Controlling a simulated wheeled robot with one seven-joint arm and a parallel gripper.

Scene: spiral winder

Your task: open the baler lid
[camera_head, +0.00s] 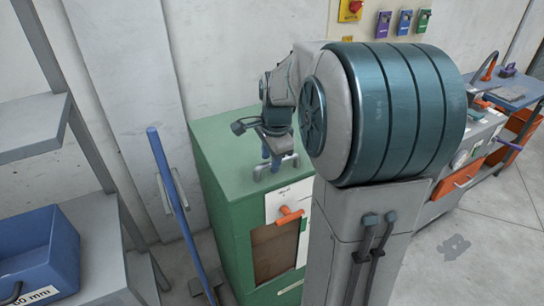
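The green baler (222,205) stands against the wall at the middle of the view. Its flat green lid (228,152) looks level and closed. My gripper (271,156) points down at the lid, right at or just behind this handle. Its fingers are small and partly overlapped by the handle, so I cannot tell whether they touch or grip it. The baler's front has an orange handle (289,215), a white label and a brown opening. My own arm hides the baler's right side.
A grey shelf (38,127) with a blue bin (38,250) is at the left. A blue pole (172,205) leans between shelf and baler. A workbench (508,97) with tools and orange drawers is at the right. Open floor (490,240) lies at the lower right.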

